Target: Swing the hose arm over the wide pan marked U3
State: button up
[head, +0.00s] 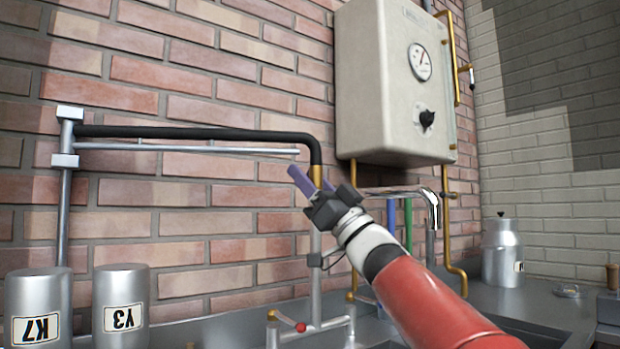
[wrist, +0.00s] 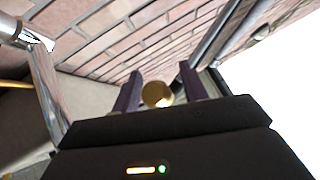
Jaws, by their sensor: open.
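The hose arm's black hose (head: 200,132) runs right along the brick wall from a silver post (head: 65,190) at the left. It bends down on the right to a brass end (head: 316,175). A thin silver bar (head: 185,148) runs below it. My gripper (head: 311,181) is open, with its purple fingers at the brass end. In the wrist view, a round brass piece (wrist: 157,94) shows between my spread fingers (wrist: 160,82); whether they touch it I cannot tell. No pan marked U3 is in view.
Metal cans marked K7 (head: 38,300) and Y3 (head: 121,300) stand at the lower left. A boiler (head: 385,90) hangs above my arm. A curved chrome spout (head: 432,205) and brass pipes are close to my arm. A lidded churn (head: 502,255) stands at the right.

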grip_shut()
jog(key=shift+s, duration=0.1)
jog(key=s+a+m+t+h+b, duration=0.1)
jog(key=s+b, duration=0.4)
jog(key=s, duration=0.6)
jog(key=s+a+m+t+h+b, duration=0.2)
jog(key=s+t+h+b, duration=0.3)
jog(key=s, duration=0.7)
jog(key=shift+m+h, duration=0.4)
jog(key=shift+m, duration=0.1)
grip_release()
